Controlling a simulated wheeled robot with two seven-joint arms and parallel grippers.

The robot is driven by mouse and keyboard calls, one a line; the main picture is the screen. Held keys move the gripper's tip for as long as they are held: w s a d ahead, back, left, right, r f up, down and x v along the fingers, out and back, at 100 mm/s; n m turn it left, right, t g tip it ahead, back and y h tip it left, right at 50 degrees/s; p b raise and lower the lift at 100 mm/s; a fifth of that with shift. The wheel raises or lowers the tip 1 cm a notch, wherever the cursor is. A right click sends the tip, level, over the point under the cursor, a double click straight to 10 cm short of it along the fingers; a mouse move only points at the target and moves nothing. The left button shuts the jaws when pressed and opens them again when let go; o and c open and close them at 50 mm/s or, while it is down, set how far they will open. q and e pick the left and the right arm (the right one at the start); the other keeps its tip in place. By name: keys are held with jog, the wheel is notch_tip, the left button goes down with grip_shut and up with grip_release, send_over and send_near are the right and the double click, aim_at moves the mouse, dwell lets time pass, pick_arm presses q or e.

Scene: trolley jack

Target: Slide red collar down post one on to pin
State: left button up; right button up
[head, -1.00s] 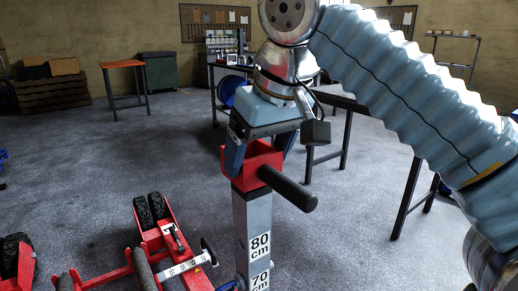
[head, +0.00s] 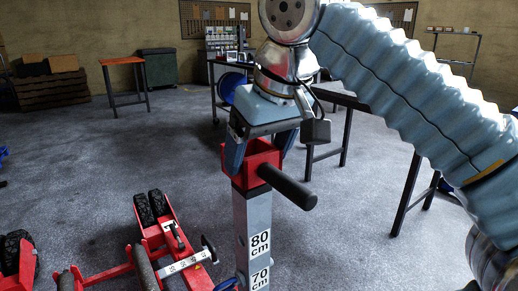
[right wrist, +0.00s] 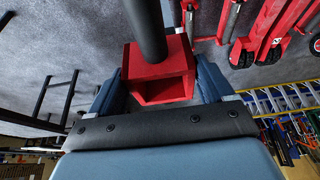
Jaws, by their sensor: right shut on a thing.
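The red collar (head: 263,157) is a square, hollow sleeve with a black bar handle (head: 290,188) sticking out toward the lower right. It is at the top end of the grey upright post one (head: 255,220), which has "80 cm" and "70 cm" labels. My right gripper (head: 260,150) comes from above and is shut on the collar, one blue finger on each side. In the right wrist view the collar (right wrist: 160,68) sits between the fingers; its hollow inside shows, but I cannot tell how far the post reaches into it. The pin is not clearly seen. My left gripper is out of view.
A red trolley jack (head: 165,240) with black wheels stands left of the post on the grey floor. An orange-topped table (head: 122,61), a green bin (head: 158,67) and workbenches stand farther back. The floor between is clear.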

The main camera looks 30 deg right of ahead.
aim_at(278, 171)
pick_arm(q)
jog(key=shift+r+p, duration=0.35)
pick_arm(e)
jog(key=shift+r, duration=0.1)
dwell(0.6)
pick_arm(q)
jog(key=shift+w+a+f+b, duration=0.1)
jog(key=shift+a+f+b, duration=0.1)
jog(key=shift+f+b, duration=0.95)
pick_arm(e)
jog(key=shift+f, duration=1.5)
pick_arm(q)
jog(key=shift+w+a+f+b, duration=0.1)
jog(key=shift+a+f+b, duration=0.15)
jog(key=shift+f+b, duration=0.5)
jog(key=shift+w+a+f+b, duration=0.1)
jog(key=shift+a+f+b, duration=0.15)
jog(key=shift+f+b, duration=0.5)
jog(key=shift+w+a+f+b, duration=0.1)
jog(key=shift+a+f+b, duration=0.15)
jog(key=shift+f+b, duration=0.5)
pick_arm(e)
jog(key=shift+f, duration=2.85)
pick_arm(q)
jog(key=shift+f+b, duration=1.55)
jog(key=shift+b, duration=0.15)
pick_arm(e)
jog(key=shift+f, duration=2.05)
jog(key=o, duration=1.4)
